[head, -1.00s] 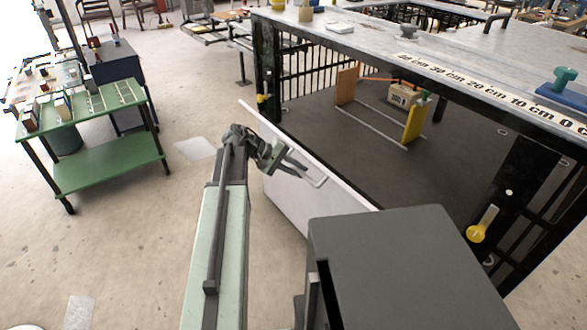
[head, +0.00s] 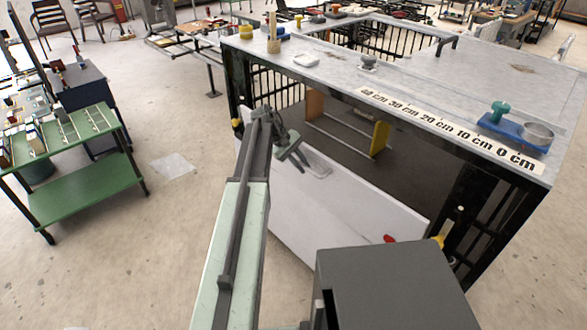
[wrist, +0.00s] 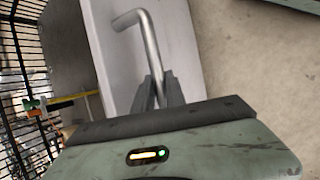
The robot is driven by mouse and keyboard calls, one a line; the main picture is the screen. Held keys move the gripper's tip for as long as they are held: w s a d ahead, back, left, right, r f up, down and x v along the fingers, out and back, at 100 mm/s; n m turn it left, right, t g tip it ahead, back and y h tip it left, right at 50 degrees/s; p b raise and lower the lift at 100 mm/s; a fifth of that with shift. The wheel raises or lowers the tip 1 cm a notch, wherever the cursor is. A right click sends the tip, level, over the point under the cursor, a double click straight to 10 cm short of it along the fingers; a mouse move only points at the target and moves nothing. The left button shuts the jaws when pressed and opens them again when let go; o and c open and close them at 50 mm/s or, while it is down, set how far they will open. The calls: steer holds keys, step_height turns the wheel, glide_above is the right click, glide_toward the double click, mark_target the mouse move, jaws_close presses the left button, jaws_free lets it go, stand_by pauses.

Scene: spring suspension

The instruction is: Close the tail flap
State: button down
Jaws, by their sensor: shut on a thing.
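The tail flap (head: 350,213) is a white panel low across the open front of a black-framed, grey-topped bench. It also shows in the wrist view (wrist: 182,45). Its top edge slopes down to the right in the head view, with part of the dark interior visible above it. My gripper (head: 298,150) is at the flap's upper left. In the wrist view my gripper (wrist: 158,92) has its fingers shut on the bent grey metal handle (wrist: 150,42) of the flap. The flap's lower right is hidden behind a dark grey box shape.
A yellow latch piece (head: 438,241) and a red piece (head: 388,239) are by the flap's right end. The bench top (head: 440,90) bears a centimetre scale and a blue tool with a metal dish. A green shelf cart (head: 85,170) stands left. The floor between is mostly clear.

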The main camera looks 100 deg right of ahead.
mark_target(314, 167)
steer(key=shift+s+d+r+p, duration=0.15)
steer(key=shift+s+d+r, duration=0.1)
steer(key=shift+s+d, duration=0.3)
steer(key=shift+s+d+r+p, duration=0.15)
steer(key=shift+s+d+r, duration=0.05)
steer(key=shift+s+d, duration=0.3)
steer(key=shift+r, duration=0.1)
steer(key=c, duration=1.4)
jaws_free()
steer(key=shift+o, duration=0.2)
steer(key=p+v, duration=0.7)
steer(key=shift+w+r, duration=0.1)
steer(key=shift+r, duration=0.3)
steer(key=shift+f, duration=0.15)
steer(key=shift+w, duration=0.15)
